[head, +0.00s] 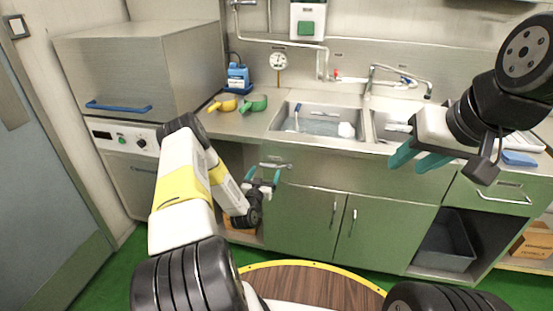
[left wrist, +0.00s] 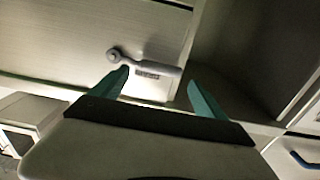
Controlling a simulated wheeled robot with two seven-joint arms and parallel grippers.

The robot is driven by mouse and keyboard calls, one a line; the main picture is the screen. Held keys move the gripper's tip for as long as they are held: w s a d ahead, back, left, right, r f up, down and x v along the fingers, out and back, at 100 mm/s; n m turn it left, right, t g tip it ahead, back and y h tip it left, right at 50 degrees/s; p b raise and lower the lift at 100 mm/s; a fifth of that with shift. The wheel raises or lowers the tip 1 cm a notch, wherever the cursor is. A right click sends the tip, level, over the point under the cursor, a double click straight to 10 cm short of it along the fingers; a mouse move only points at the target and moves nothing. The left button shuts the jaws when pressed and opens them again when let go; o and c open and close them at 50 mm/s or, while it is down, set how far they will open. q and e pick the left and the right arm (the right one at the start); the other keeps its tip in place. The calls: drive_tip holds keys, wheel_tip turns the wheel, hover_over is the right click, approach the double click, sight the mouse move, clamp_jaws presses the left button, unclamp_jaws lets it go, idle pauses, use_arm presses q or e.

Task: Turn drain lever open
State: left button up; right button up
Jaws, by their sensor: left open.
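The drain lever (head: 275,165) is a small silver-grey handle on the steel front below the sink's left end. In the left wrist view the lever (left wrist: 155,66) runs roughly sideways from its round pivot, with a small dark label beside it. My left gripper (head: 263,179) is open, just in front of and below the lever in the head view. In the left wrist view its teal fingertips (left wrist: 158,79) are apart, with the lever's free end lying toward the gap between them. Contact cannot be told. My right gripper (head: 407,166) is raised in front of the right basin, fingers apart and empty.
The left sink basin (head: 320,122) holds greyish water and a white item. A yellow scoop (head: 222,105) and a green one (head: 253,105) lie on the counter. Cabinet doors (head: 335,220) stand right of my left gripper. A grey bin (head: 445,248) sits in an open bay.

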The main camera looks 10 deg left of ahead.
sight(268, 166)
use_arm(q)
drive_tip(key=shift+w, duration=1.75)
drive_tip(key=shift+d, duration=0.1)
drive_tip(key=shift+c, duration=0.3)
clamp_jaws()
